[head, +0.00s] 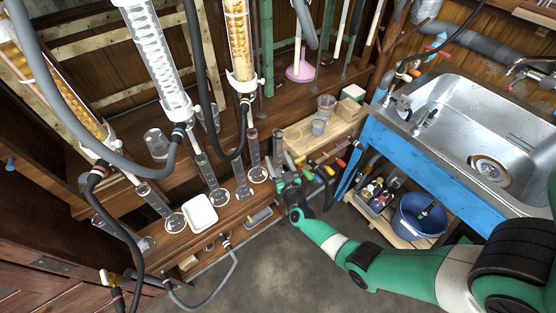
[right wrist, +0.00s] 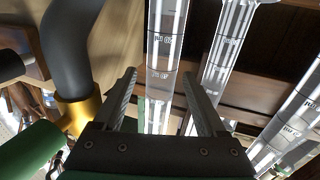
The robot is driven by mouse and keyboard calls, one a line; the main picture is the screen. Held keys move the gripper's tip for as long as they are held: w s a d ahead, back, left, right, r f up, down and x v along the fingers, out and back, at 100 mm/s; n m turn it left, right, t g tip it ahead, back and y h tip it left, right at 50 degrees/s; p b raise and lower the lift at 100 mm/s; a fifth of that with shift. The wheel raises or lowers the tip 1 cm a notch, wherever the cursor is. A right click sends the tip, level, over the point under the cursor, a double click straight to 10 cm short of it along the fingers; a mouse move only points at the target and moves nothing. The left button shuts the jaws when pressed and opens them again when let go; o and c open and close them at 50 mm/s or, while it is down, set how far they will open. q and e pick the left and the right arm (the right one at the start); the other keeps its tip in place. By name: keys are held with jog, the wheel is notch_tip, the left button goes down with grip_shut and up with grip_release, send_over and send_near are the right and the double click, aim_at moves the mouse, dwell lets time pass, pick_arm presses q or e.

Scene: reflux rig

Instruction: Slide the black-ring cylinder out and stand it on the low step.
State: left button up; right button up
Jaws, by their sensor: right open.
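Several clear graduated cylinders stand in a row on the brown wooden bench in the head view. One cylinder (head: 278,150) is at the right end, just beyond my right gripper (head: 281,184). In the right wrist view, a cylinder (right wrist: 161,45) shows between the two open fingers, with no visible grip on it. Another cylinder (right wrist: 230,45) is just right of the fingers. A black ring cannot be made out clearly on any cylinder. A pale wooden step (head: 343,131) lies right of the row; whether it is the low step is unclear. My left gripper is out of view.
Coloured-handled taps (head: 322,172) sit close right of my gripper. Grey hoses (head: 125,155) and tall glass columns (head: 158,62) crowd the left. A white dish (head: 200,214) lies on the bench. A sink (head: 478,130) is at right.

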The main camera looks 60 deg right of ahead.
jog(key=shift+s+a+r, duration=0.1)
jog(key=shift+s+a, duration=0.1)
jog(key=shift+a, duration=0.05)
jog(key=p+v, duration=0.5)
jog(key=v, duration=0.6)
jog(key=o, duration=0.4)
jog(key=shift+r+p, duration=0.1)
jog(key=shift+p, duration=0.25)
notch_tip(320, 180, up, 10)
jog(key=p, duration=1)
